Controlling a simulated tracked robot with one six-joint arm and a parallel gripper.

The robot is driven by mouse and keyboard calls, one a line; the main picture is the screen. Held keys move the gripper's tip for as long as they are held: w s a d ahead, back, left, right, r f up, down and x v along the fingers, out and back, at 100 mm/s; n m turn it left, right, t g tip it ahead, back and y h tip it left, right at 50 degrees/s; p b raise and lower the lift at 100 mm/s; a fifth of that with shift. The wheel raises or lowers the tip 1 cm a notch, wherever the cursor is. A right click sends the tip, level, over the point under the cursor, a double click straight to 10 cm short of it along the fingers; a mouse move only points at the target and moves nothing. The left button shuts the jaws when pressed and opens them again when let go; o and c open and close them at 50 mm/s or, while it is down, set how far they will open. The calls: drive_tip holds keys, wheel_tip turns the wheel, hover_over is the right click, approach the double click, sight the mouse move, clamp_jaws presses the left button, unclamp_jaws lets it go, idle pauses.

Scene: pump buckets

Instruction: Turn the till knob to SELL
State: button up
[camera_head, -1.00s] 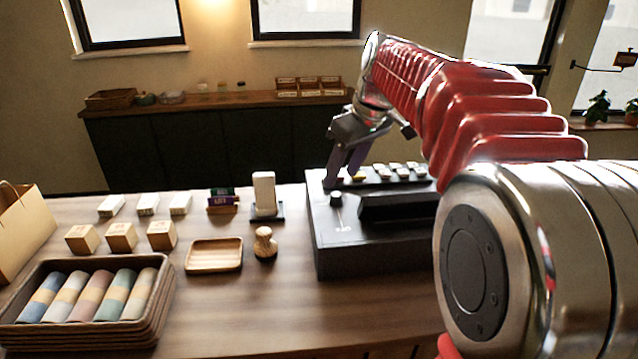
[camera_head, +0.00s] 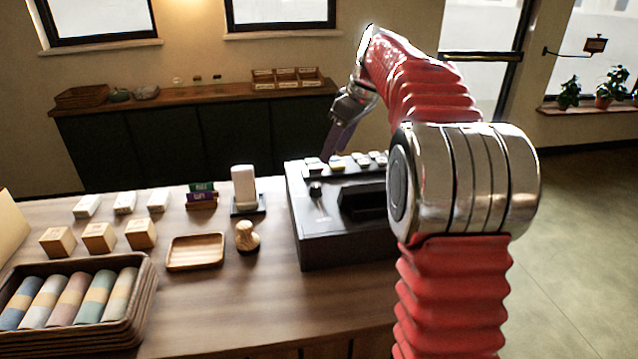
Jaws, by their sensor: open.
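The black till (camera_head: 335,243) stands on the wooden counter, right of the middle, partly hidden behind my arm. Its small dark round knob (camera_head: 316,189) sits on the top near the left edge, below a row of pale keys. Small markings by the knob are too faint to read, so I cannot tell its setting. My gripper (camera_head: 334,150) points down above and behind the till's back edge, apart from the knob and empty. Its jaws are seen mostly side-on.
A stamp with a round wooden handle (camera_head: 246,237), a wooden tray (camera_head: 196,253) and a white upright device (camera_head: 244,187) stand left of the till. Several small boxes and a basket of rolled cloths (camera_head: 142,318) fill the counter's left. Open floor lies right.

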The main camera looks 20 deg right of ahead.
sight(317, 185)
drive_tip(key=x, duration=1.3)
drive_tip(key=shift+w+f, duration=0.15)
drive_tip(key=shift+f, duration=0.1)
drive_tip(key=shift+c, duration=0.4)
drive_tip(key=c, duration=0.9)
drive_tip(key=shift+d, duration=0.1)
drive_tip(key=shift+c, duration=0.4)
